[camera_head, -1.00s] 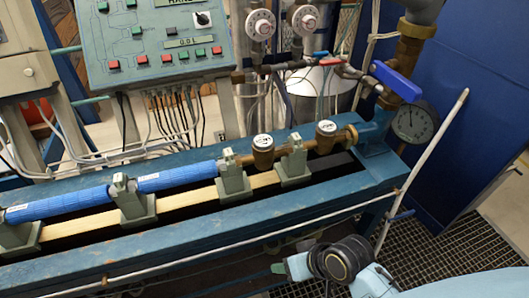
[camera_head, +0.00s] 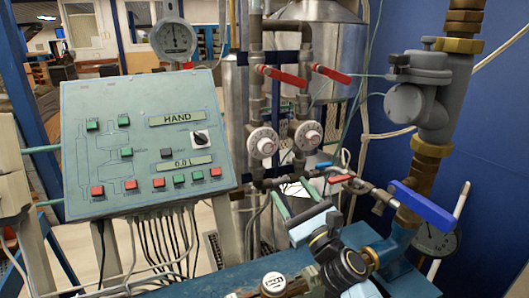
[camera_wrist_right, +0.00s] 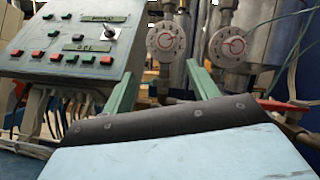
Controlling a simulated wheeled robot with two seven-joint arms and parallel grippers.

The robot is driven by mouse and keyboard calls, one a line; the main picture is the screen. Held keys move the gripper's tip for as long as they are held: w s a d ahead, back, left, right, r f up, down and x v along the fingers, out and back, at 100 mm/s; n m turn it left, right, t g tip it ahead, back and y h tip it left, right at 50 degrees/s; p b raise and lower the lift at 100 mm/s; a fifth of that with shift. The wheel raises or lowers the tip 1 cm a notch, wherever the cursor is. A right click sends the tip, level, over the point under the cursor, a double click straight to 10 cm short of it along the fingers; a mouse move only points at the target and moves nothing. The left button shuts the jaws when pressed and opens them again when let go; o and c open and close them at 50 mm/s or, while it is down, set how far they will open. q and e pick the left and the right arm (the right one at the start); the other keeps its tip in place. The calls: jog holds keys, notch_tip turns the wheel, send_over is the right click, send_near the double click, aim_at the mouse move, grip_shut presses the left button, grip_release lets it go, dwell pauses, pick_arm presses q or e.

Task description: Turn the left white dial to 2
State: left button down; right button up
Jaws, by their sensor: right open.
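My right gripper (camera_head: 290,193) has green fingers spread apart and empty, below the dials in the head view; the fingers also show in the wrist view (camera_wrist_right: 164,58). The number at which the dial stands is too small to read. My left gripper is not in view.
A green control panel (camera_head: 140,140) with buttons and a black knob (camera_head: 201,138) stands left of the dials. Red levers (camera_head: 283,75) are above them. A red-handled valve (camera_head: 341,179) and a blue lever (camera_head: 420,208) lie to the right. The blue bench (camera_head: 215,283) is below.

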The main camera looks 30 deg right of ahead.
aim_at(269, 150)
jog(key=shift+m+h, duration=0.4)
jog(key=shift+m, duration=0.2)
jog(key=x, duration=0.4)
jog(key=p+x, duration=0.1)
jog(key=x, duration=0.3)
jog(key=p+x, duration=0.1)
jog(key=x, duration=0.3)
jog(key=shift+w+d+r, duration=0.15)
jog(key=shift+w+d, duration=0.15)
jog(key=shift+d, duration=0.05)
jog(key=shift+w+r, duration=0.2)
jog(key=shift+w, duration=0.35)
jog(key=c, duration=1)
